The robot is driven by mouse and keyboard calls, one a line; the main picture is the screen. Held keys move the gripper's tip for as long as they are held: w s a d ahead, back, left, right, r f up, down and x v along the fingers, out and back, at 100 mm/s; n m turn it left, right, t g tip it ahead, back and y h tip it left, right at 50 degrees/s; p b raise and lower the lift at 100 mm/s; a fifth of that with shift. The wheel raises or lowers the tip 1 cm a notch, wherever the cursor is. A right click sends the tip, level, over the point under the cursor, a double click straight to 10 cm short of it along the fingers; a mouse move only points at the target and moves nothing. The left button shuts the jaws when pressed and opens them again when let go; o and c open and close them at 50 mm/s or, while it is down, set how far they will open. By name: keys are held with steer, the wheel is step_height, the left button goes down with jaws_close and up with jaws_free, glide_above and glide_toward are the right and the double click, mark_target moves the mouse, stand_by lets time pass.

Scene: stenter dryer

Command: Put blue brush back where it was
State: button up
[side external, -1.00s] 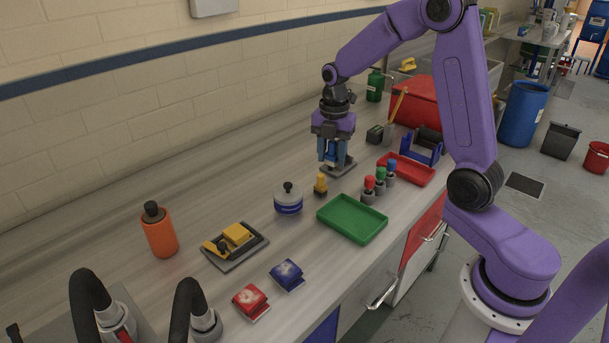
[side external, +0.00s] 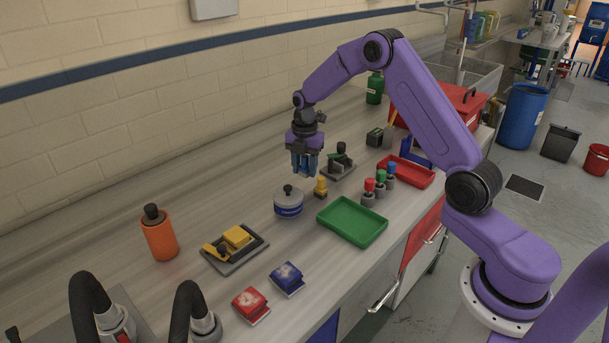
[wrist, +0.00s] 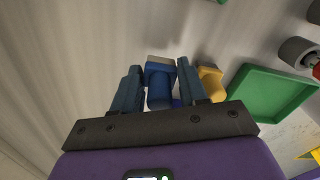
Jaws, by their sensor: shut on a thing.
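The blue brush (wrist: 158,90) is between the fingers of my gripper (wrist: 159,72) in the wrist view, with its grey end facing away from the palm. In the side view my gripper (side external: 305,172) is shut on it, raised above the counter behind the white pot with a blue band (side external: 288,205). The fingers mostly hide the brush there. A small yellow brush (side external: 321,188) stands on the counter to the right of my gripper; it also shows in the wrist view (wrist: 211,82).
A dark plate with a green and black item (side external: 341,158) lies right of my gripper. A green tray (side external: 352,221), red tray (side external: 406,171) and several colored-top pieces stand further right. A grey plate with yellow parts (side external: 235,247) and an orange bottle (side external: 159,232) are left.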

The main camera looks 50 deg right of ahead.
mark_target(304, 166)
steer(key=shift+f, duration=1.55)
steer(key=shift+f, duration=0.1)
steer(key=o, duration=1.1)
steer(key=shift+c, duration=0.2)
